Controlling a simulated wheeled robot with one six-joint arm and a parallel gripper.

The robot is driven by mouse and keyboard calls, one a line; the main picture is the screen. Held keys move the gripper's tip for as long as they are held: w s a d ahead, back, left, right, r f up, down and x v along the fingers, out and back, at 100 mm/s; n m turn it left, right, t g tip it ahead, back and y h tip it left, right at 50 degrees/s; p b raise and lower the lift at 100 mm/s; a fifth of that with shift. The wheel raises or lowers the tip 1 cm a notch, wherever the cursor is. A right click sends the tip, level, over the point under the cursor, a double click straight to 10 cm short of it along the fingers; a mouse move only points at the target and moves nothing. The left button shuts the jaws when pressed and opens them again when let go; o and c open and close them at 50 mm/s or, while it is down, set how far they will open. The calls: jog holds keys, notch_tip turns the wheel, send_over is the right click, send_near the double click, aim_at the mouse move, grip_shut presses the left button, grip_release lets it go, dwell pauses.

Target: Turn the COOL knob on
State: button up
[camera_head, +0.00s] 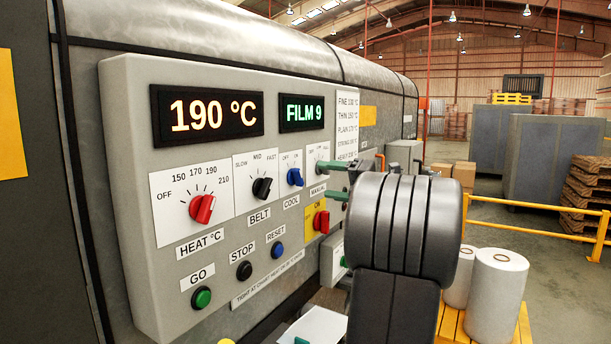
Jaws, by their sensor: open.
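The COOL knob (295,177) is blue and sits on a white plate marked OFF and ON, above its COOL label (291,201). Its pointer is too small to read surely. My gripper (326,181) is open, with two green fingers, one above the other, to the right of the COOL knob. The fingers are apart from it and reach toward the panel by a further knob plate (318,152), partly covering it. I cannot tell whether the fingers touch the panel.
The grey panel (125,200) also carries the red HEAT knob (202,209), black BELT knob (262,188), several push buttons and a red switch on yellow (321,221). Displays read 190 °C and FILM 9. White rolls (497,290) stand at right before a yellow rail (535,232).

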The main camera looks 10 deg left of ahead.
aim_at(297, 177)
jog(key=p+x, duration=0.1)
jog(key=x, duration=0.7)
jog(key=shift+c, duration=0.2)
jog(key=c, duration=1)
